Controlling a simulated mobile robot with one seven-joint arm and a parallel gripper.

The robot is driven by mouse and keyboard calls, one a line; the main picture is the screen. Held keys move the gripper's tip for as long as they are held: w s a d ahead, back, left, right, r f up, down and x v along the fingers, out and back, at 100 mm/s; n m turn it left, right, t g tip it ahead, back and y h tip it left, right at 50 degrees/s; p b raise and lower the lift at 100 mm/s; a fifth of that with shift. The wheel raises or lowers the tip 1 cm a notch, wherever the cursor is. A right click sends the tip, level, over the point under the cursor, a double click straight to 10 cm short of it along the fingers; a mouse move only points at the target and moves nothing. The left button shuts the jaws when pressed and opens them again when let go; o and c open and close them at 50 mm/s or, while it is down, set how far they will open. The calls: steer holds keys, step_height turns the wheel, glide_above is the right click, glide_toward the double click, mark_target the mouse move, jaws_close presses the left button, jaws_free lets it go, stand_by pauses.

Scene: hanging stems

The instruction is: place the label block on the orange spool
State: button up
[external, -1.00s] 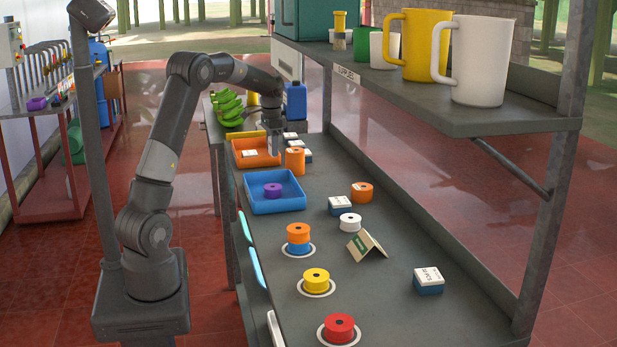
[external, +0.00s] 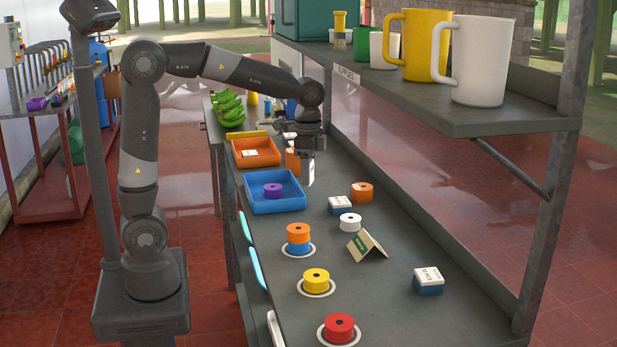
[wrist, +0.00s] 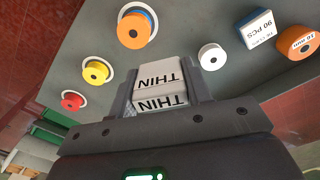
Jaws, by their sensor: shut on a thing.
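My gripper (external: 309,163) is shut on a white label block (external: 311,173), raised above the bench; in the wrist view the block (wrist: 160,80) reads "THIN" and sits between the fingers. An orange spool (external: 298,230) lies on a blue spool inside a white ring; it also shows in the wrist view (wrist: 133,30). Another orange spool (external: 362,191) stands on the right; its top label reads "16 mm" in the wrist view (wrist: 298,42). A further orange spool (external: 293,160) is partly hidden behind my gripper.
A blue tray (external: 262,209) holds a purple spool, beside an orange tray (external: 240,163). A yellow spool (external: 316,278), a red spool (external: 339,328), a white spool (external: 350,222), blue-and-white blocks (external: 428,280) and a folded card (external: 367,246) stand on the bench. A mug shelf (external: 470,118) overhangs the right.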

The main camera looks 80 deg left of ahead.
steer(key=s+d+m, duration=0.3)
steer(key=s+d, duration=0.7)
steer(key=d, duration=0.3)
glide_above(298, 228)
step_height(298, 228, down, 7)
steer(key=shift+r, duration=0.2)
steer(key=shift+f, duration=2)
steer(key=o, duration=1)
steer(key=shift+f, duration=0.15)
